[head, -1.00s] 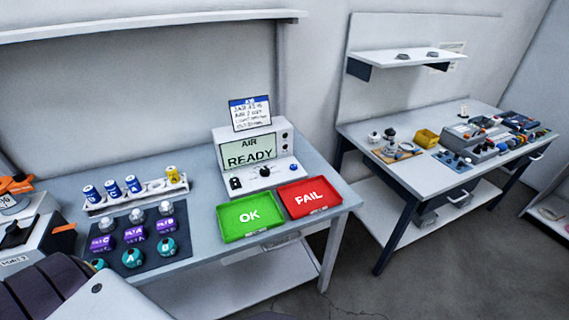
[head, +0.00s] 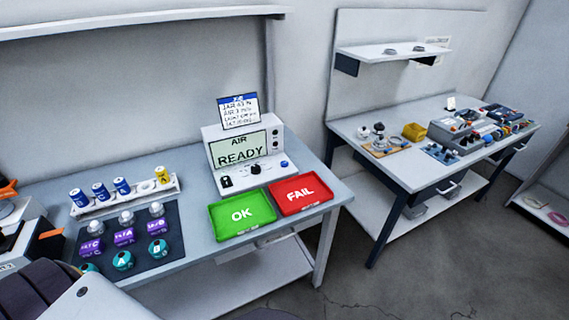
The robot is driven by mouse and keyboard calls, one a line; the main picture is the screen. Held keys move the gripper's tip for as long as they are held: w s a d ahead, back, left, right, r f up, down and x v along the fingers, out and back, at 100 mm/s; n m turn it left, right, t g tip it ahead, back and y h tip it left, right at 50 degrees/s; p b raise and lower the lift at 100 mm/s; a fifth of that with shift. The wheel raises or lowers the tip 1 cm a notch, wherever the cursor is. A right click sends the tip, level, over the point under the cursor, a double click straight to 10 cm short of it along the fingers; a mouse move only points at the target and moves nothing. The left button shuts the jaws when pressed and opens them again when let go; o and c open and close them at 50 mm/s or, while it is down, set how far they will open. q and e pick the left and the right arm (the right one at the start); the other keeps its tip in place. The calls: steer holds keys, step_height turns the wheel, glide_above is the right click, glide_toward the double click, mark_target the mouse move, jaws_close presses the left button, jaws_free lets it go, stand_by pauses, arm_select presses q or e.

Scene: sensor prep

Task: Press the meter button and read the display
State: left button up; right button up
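The meter (head: 239,160) is a white box at the back right of the near bench. Its display (head: 238,149) reads "AIR READY". The lower front panel carries a black switch-like part (head: 226,182), a dark knob or button (head: 255,169) and a blue button (head: 284,163); which is the meter button I cannot tell for certain. A card with a blue header (head: 239,111) stands on top of the meter; its small writing is not clearly legible. Neither of my grippers is in view.
A green OK tray (head: 268,218) and a red FAIL tray (head: 325,197) lie in front of the meter. A dark mat (head: 103,258) with several sensors and a rack (head: 133,197) of blue and yellow cylinders are to the left. A second bench (head: 386,171) stands at right, with floor between.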

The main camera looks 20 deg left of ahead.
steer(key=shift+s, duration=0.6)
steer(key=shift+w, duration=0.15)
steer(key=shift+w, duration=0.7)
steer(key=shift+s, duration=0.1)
